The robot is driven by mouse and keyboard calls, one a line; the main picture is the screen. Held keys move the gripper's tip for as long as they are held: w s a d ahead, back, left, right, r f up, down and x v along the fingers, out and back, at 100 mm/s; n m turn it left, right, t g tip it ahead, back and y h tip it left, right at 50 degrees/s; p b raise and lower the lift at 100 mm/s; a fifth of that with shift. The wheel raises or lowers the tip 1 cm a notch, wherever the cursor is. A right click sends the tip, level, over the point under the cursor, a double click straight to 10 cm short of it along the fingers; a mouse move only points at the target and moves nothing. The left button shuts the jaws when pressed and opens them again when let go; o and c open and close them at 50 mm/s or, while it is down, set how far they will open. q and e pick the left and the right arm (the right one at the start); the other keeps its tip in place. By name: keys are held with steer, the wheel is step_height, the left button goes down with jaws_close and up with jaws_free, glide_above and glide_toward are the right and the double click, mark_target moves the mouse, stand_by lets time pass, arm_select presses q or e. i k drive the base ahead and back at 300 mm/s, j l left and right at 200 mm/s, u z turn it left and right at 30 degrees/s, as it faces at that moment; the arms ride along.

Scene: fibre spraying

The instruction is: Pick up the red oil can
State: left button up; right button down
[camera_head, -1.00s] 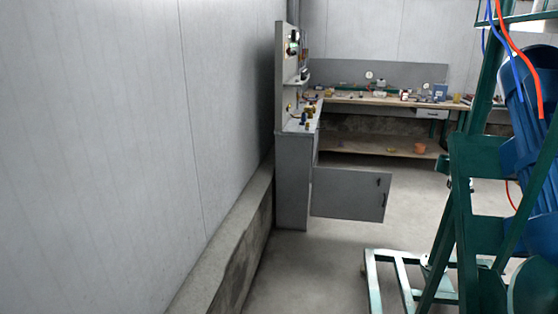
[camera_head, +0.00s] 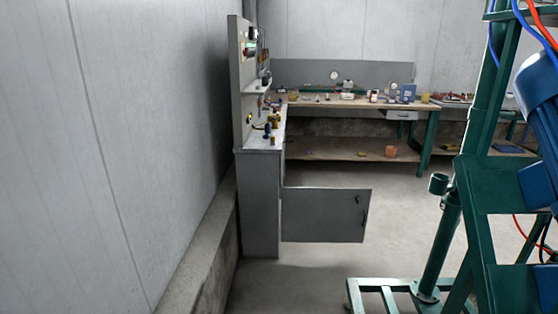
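I cannot make out a red oil can in the head view. Small items stand on the far workbench (camera_head: 330,104), among them a few reddish ones too small to identify. Neither of my grippers is in view.
A grey cabinet (camera_head: 258,205) with an open door (camera_head: 325,214) stands ahead by the left wall (camera_head: 110,120). A concrete ledge (camera_head: 200,262) runs along that wall. A green metal frame (camera_head: 480,190) with blue parts and hoses blocks the right. Bare floor (camera_head: 300,275) lies between.

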mark_target(373, 96)
steer(key=i+z, duration=0.1)
steer(key=i, duration=0.6)
steer(key=i+j+z, duration=0.1)
steer(key=i, duration=0.55)
steer(key=i+j+z, duration=0.1)
steer(key=i+z, duration=0.15)
steer(key=i, duration=0.25)
steer(key=i+j+z, duration=0.3)
steer(key=i, duration=0.15)
steer(key=l, duration=0.1)
